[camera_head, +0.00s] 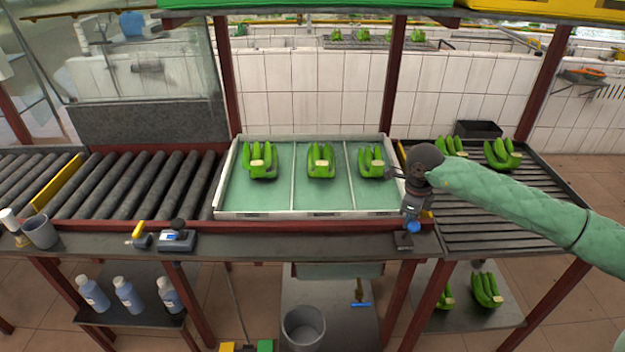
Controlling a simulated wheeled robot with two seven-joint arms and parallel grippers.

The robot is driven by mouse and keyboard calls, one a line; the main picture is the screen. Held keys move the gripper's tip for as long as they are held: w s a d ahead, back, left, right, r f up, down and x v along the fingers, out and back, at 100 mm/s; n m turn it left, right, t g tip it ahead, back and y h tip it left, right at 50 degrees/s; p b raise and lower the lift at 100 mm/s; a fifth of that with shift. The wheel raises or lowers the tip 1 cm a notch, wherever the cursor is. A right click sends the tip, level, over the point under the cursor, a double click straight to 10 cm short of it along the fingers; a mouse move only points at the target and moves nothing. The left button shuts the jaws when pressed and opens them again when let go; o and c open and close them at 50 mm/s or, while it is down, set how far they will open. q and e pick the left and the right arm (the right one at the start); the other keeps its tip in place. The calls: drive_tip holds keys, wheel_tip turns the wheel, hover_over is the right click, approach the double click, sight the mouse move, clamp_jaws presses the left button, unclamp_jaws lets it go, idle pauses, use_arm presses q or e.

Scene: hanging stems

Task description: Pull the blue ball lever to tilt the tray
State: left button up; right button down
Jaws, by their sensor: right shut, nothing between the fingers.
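The blue ball (414,227) of the lever shows at the front edge of the table, just right of the tray. The tray (310,214) has a pale rim and a green floor split into three compartments. A green banana bunch (321,161) lies in the middle compartment, with one bunch in each side compartment. The tray looks level. My right gripper (410,212) comes in from the right in a green sleeve and points down just above the blue ball. It is shut and empty; whether it touches the ball cannot be told. My left gripper is not in view.
A roller conveyor (130,183) lies left of the tray, and a slatted rack (490,205) with banana bunches lies right. A small scale-like device (177,241) and grey cup (40,232) stand on the front ledge. A bucket (303,328) stands below.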

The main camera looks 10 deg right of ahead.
drive_tip(key=shift+w+d, duration=0.1)
drive_tip(key=shift+w, duration=0.4)
wheel_tip(320, 180, up, 10)
drive_tip(key=p, duration=0.2)
idle(0.4)
